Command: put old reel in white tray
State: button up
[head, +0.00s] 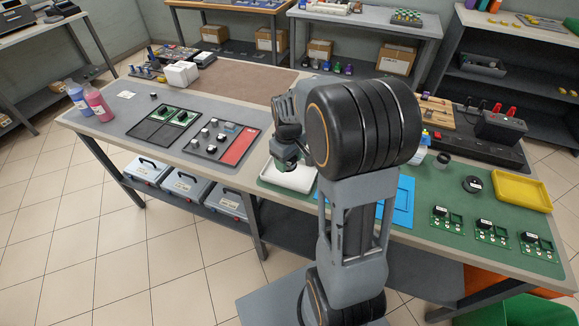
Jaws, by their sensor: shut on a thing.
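The white tray (293,178) lies on the green mat at the front of the bench, partly hidden behind my arm. My gripper (288,158) is over the tray's far left part in the picture and is shut on a dark thing, apparently the old reel. The gripper and arm hide most of the held thing, and its height above the tray is hard to tell. A black round reel with a pale label (472,184) lies on the green mat to the right, left of the yellow tray.
A dark ring-like part (443,158) lies behind. Left are a red-and-grey mat (236,147) with small parts and two bottles (97,101).

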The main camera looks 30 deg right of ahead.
aim_at(290, 173)
jog(key=f, duration=0.1)
jog(key=w+d+f, duration=0.2)
jog(key=shift+w+f, duration=0.25)
jog(key=shift+f, duration=0.15)
jog(key=shift+w+f, duration=0.1)
jog(key=shift+f, duration=1.55)
jog(key=shift+f, duration=0.15)
jog(key=o, duration=1)
notch_tip(290, 173, up, 12)
jog(key=f, duration=0.1)
jog(key=s+a+r+m+t, duration=0.1)
jog(key=s+a+r+m, duration=0.1)
jog(key=s+a, duration=0.3)
jog(key=s+a+r+m+t, duration=0.2)
jog(key=s+a, duration=0.2)
jog(key=s, duration=0.7)
jog(key=shift+a+r, duration=0.3)
jog(key=shift+a, duration=0.05)
